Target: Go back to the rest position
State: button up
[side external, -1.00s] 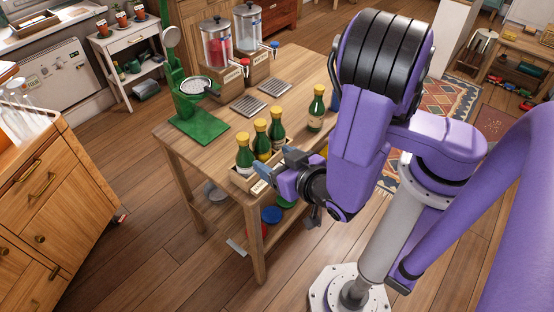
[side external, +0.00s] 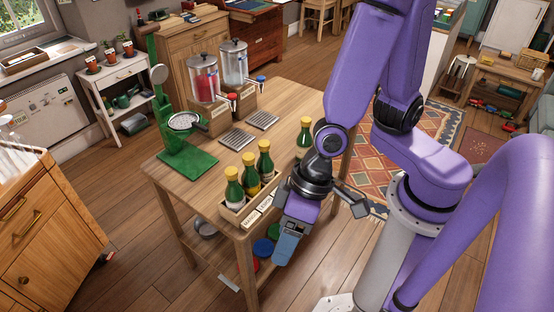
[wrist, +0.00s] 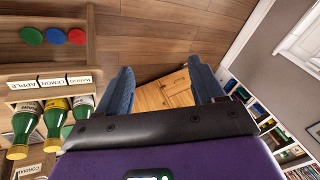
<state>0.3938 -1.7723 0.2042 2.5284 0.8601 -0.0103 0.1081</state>
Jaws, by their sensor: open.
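My gripper (wrist: 165,90) shows in the wrist view with its two blue fingers apart and nothing between them. In the side external view my gripper (side external: 287,250) hangs at the front right edge of the wooden table (side external: 180,200), one finger pointing down. It is beside and apart from the wooden bottle rack (side external: 236,222). The rack holds several green bottles (side external: 233,188) with yellow caps, upright. Its labels read apple, lemon and mango in the wrist view (wrist: 50,82). Another green bottle (side external: 304,133) stands on the table behind my wrist, partly hidden.
Two drink dispensers (side external: 203,78) stand at the table's back, with metal drip grates (side external: 237,138) in front. A green press (side external: 170,125) stands at the left. Coloured lids (side external: 262,247) lie on the lower shelf. Floor (side external: 325,255) is open right of the table.

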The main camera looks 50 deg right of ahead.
jog(key=s+d+r+n+h, duration=0.1)
jog(key=d+r+n, duration=0.3)
jog(key=d, duration=0.5)
jog(key=d+r+n+h, duration=0.3)
jog(key=d+r+n, duration=0.1)
jog(key=d, duration=0.5)
jog(key=shift+s+d+r+g, duration=0.25)
jog(key=shift+s+r+g, duration=0.15)
jog(key=shift+r, duration=0.05)
